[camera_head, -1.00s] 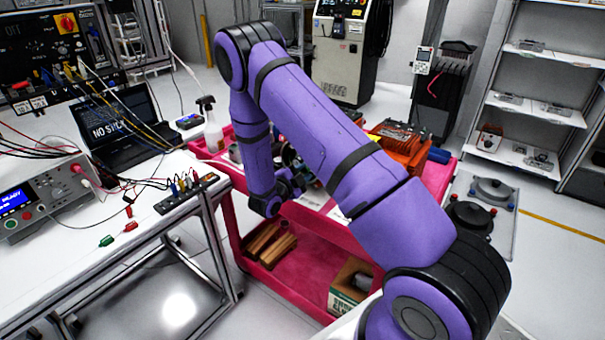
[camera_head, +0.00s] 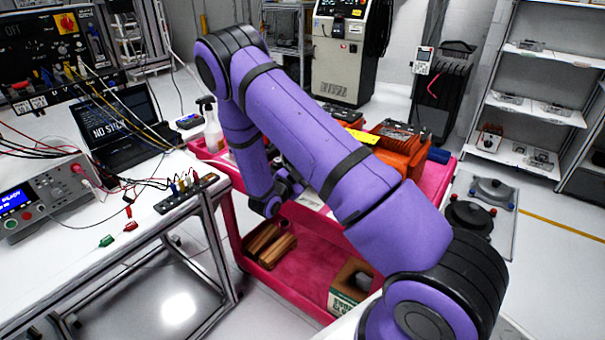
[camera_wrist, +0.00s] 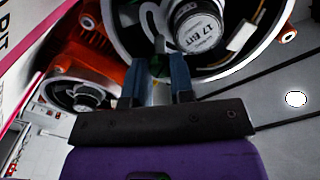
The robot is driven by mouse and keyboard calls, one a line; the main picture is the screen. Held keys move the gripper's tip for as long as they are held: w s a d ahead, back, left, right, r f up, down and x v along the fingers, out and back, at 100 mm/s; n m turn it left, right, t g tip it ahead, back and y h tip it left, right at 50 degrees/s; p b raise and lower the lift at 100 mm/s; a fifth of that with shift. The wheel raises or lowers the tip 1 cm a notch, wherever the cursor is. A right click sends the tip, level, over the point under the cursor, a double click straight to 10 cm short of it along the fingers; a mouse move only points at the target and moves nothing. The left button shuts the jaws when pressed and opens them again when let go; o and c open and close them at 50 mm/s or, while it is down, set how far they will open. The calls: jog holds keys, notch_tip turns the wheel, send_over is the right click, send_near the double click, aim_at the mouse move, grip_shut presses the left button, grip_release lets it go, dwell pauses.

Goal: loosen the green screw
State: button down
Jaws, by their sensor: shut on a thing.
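In the wrist view, my gripper (camera_wrist: 156,68) has its two blue-grey fingers close around a small dark green piece (camera_wrist: 158,66), which appears to be the green screw. It sits at the near rim of a round open housing (camera_wrist: 242,62). Inside the housing is a dark cylindrical encoder with a white label reading "17 BIT" (camera_wrist: 199,27). The fingers hide most of the screw. In the head view my gripper and the screw are hidden behind my purple arm, over the pink cart (camera_head: 439,187).
A second orange motor unit (camera_wrist: 65,61) with an open round end is at left in the wrist view. In the head view, orange units (camera_head: 398,146) stand on the cart. The workbench (camera_head: 60,270) with wires and a laptop (camera_head: 122,130) is at left.

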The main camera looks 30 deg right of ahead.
jog(key=n, duration=1)
jog(key=shift+n, duration=0.5)
jog(key=c, duration=1)
grip_release()
jog(key=shift+o, duration=0.2)
jog(key=v, duration=1.1)
